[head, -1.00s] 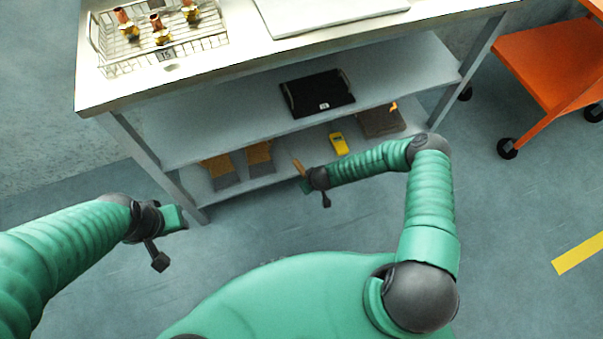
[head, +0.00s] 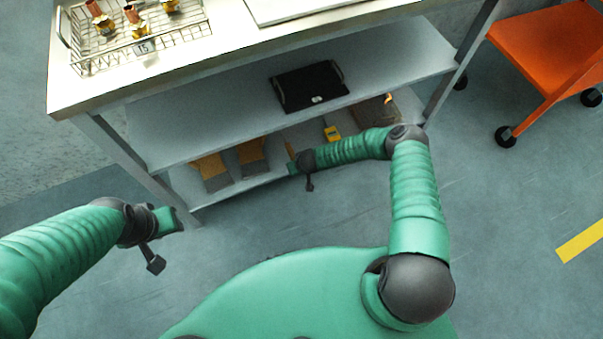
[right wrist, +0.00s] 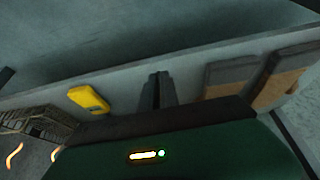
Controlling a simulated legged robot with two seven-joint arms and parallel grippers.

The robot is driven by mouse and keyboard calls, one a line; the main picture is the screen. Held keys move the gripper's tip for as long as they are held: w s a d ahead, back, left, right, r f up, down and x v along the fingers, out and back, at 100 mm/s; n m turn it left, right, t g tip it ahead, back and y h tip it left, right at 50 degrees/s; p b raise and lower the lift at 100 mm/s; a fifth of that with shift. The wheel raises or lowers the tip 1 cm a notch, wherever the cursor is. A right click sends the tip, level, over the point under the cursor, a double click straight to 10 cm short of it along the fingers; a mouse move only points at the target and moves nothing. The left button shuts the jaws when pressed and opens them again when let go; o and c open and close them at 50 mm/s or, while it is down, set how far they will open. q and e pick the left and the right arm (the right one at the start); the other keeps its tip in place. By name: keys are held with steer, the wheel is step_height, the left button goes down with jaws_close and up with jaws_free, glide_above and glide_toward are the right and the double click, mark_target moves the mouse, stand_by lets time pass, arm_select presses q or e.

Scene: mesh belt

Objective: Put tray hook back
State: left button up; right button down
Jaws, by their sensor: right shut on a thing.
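My right gripper (head: 294,165) is at the front edge of the lower shelf (head: 262,180), below the bench. In the right wrist view, dark finger-like parts (right wrist: 157,92) show in front of the shelf edge. My left gripper (head: 170,219) hangs in free air at the left, away from the bench; its jaws are too small to read.
A black tray (head: 311,88) lies on the middle shelf. The lower shelf holds brown-and-grey pieces (head: 252,156), a yellow device (head: 332,132) and a dark mesh item (head: 379,109). A wire basket (head: 148,47) tagged 15 stands on top. An orange cart (head: 540,50) is at right.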

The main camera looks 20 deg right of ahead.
mark_target(289, 148)
steer(key=w+b, duration=0.2)
steer(key=w, duration=0.1)
steer(key=w+f+b, duration=0.1)
steer(key=w+b, duration=0.5)
steer(key=w, duration=0.1)
steer(key=shift+a+f, duration=0.25)
steer(key=shift+f, duration=0.15)
steer(key=shift+f+b, duration=0.8)
steer(key=shift+b, duration=0.3)
steer(key=shift+f+b, duration=0.7)
steer(key=shift+f, duration=0.15)
steer(key=c, duration=1.5)
jaws_free()
steer(key=shift+r, duration=0.1)
